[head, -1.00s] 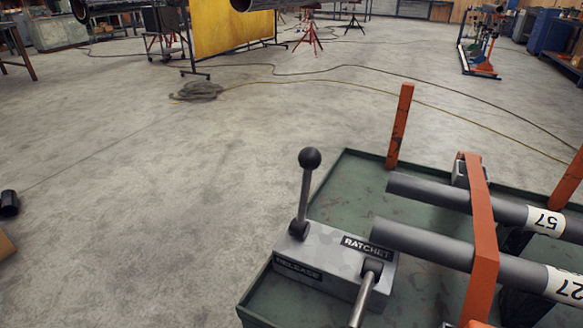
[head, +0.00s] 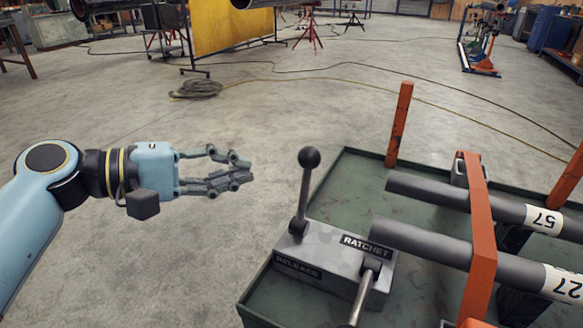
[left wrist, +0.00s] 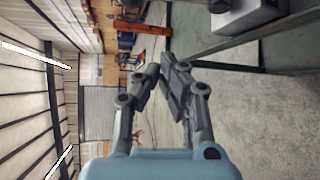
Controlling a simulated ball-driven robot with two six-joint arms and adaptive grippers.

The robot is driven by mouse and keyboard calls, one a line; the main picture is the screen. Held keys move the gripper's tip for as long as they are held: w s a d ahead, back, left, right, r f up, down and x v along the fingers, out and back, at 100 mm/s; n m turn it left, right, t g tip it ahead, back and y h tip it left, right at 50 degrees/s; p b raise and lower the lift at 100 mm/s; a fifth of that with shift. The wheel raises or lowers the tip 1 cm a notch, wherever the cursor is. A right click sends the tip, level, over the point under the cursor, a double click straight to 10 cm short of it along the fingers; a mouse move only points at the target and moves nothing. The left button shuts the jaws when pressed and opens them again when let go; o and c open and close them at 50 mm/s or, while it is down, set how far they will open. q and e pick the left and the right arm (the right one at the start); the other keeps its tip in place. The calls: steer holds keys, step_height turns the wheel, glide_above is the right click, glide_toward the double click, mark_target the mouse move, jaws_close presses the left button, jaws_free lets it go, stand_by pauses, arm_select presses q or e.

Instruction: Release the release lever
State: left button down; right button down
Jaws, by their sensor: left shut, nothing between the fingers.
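The release lever (head: 305,190) is a grey rod with a black ball knob, standing nearly upright from the grey box. The box has a plate marked RELEASE (head: 298,269) at its front left and one marked RATCHET at its right. My right gripper is not in view.
The green tray (head: 345,180) carries the box, grey pipes (head: 425,244) marked 57 and 27, an orange strap (head: 483,230) and orange posts (head: 400,125). The floor left of the tray is clear. A coiled cable (head: 197,88) lies farther back.

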mark_target(300, 162)
arm_select(q)
steer(key=shift+s+d+r, duration=0.1)
steer(key=shift+r, duration=0.3)
steer(key=shift+d, duration=0.1)
steer(key=b+x, duration=0.1)
steer(key=x, duration=0.9)
steer(key=s, duration=0.2)
steer(key=s+r, duration=0.1)
steer(key=shift+s+a, duration=0.4)
